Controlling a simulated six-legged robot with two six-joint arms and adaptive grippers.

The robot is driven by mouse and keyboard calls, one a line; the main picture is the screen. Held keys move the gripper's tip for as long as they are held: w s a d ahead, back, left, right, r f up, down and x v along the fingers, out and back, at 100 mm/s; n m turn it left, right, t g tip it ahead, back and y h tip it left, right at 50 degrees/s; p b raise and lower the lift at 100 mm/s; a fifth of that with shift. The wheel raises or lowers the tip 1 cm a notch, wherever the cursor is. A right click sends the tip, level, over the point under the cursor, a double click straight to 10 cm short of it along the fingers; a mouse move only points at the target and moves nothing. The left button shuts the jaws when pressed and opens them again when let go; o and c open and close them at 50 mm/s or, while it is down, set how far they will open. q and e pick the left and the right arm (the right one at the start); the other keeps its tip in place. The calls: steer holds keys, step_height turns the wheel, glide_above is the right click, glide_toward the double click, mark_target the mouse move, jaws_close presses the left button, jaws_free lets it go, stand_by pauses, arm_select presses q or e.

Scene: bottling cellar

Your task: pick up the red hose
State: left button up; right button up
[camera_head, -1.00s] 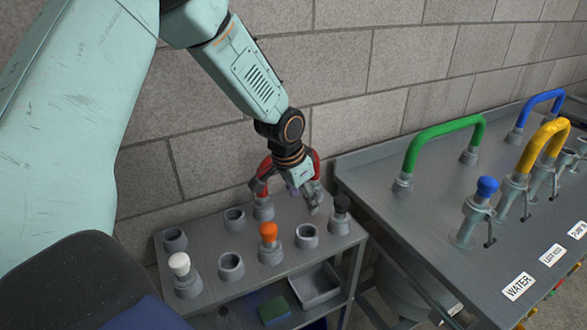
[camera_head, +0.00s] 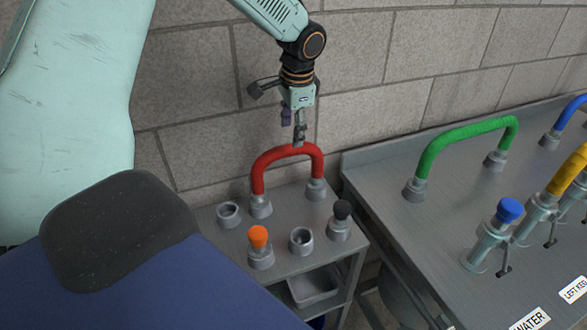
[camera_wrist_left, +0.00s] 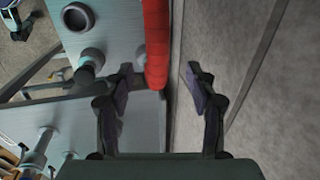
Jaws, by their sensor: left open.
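The red hose (camera_head: 287,153) is an upside-down U. Its two ends stand in grey sockets at the back of a small grey shelf unit (camera_head: 284,212) against the wall. My left gripper (camera_head: 293,128) is open just above the top of the hose, pointing down. One fingertip overlaps the hose's top in the head view; I cannot tell whether it touches. In the left wrist view the red hose (camera_wrist_left: 156,45) runs between the two spread fingers of my left gripper (camera_wrist_left: 159,82), nearer the left one. My right gripper is not in view.
The shelf also holds an orange-capped plug (camera_head: 259,240), a black-capped plug (camera_head: 342,213) and empty sockets (camera_head: 301,240). To the right is a metal bench with a green hose (camera_head: 465,140), a yellow hose (camera_head: 572,172) and a blue-capped valve (camera_head: 508,211). A block wall stands close behind.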

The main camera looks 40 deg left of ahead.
mark_target(289, 146)
arm_select(q)
steer(key=shift+s+d+f, duration=0.1)
steer(key=shift+d+f, duration=0.2)
steer(key=shift+f, duration=0.3)
steer(key=f, duration=0.1)
steer(key=a+f, duration=0.2)
steer(key=shift+s+f+b, duration=0.25)
steer(key=shift+b, duration=0.1)
steer(key=shift+w+d+f, duration=0.1)
steer(key=shift+w+f, duration=0.1)
steer(key=shift+f, duration=0.35)
steer(key=shift+w+f, duration=0.15)
steer(key=shift+f, duration=0.4)
steer(key=shift+w+d+f, duration=0.1)
steer(key=shift+d+f, duration=0.1)
steer(key=shift+s+a, duration=0.25)
steer(key=shift+a, duration=0.1)
steer(key=shift+w+a+f, duration=0.1)
steer(key=shift+c, duration=1.3)
steer(key=shift+w+d, duration=0.15)
steer(key=shift+d, duration=0.2)
steer(key=c, duration=0.3)
steer(key=shift+s+a, duration=0.2)
steer(key=shift+a, duration=0.1)
steer(key=c, duration=0.6)
steer(key=shift+w+d, duration=0.15)
jaws_close()
